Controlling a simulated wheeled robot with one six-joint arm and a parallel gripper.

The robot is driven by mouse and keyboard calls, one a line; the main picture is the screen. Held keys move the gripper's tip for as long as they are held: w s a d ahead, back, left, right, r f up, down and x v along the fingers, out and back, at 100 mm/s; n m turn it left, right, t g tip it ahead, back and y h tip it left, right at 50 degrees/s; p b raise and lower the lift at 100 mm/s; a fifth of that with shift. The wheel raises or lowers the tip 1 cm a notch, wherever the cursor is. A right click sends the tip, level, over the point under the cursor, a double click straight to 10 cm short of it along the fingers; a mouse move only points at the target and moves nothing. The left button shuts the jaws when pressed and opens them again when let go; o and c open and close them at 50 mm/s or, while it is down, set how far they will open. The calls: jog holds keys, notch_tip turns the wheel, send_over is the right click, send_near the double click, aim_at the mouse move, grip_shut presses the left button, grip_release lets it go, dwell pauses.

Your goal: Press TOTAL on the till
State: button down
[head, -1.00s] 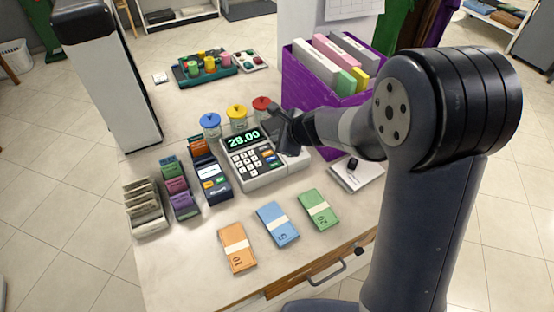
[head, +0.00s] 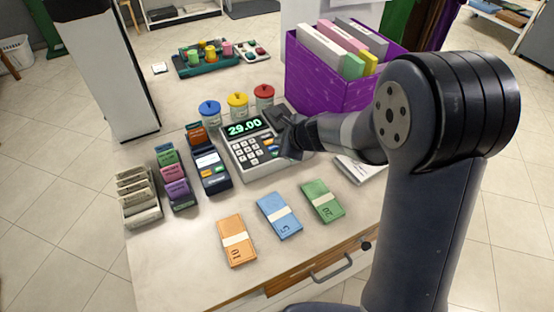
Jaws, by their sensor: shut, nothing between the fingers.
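The till (head: 249,172) stands on the counter, a pale unit with a green display (head: 243,128) reading 29.00 and a keypad (head: 247,152) of white keys with coloured keys to their right. My gripper (head: 286,150) is shut and empty, at the right side of the till's keypad. It covers part of the right-hand keys. I cannot read which key is TOTAL, and I cannot tell whether the fingertips touch a key.
A card terminal (head: 211,172) and card racks (head: 174,181) stand left of the till. Three jars (head: 238,105) stand behind it. A purple file box (head: 330,84) stands behind my arm. Banknote bundles (head: 278,216) lie in front.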

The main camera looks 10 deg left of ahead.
aim_at(274, 149)
jog(key=shift+f+b, duration=0.55)
jog(key=shift+f, duration=0.35)
jog(key=shift+f, duration=0.1)
dwell(1.2)
jog(key=shift+f+b, duration=0.35)
jog(key=shift+b, duration=0.15)
jog(key=shift+f+b, duration=0.3)
jog(key=shift+b, duration=0.05)
dwell(0.5)
jog(key=shift+r, duration=0.15)
jog(key=shift+r+p, duration=0.55)
jog(key=shift+p, duration=0.15)
notch_tip(274, 149, up, 5)
jog(key=p, duration=0.4)
jog(key=shift+r+p, duration=0.1)
jog(key=shift+p, duration=0.25)
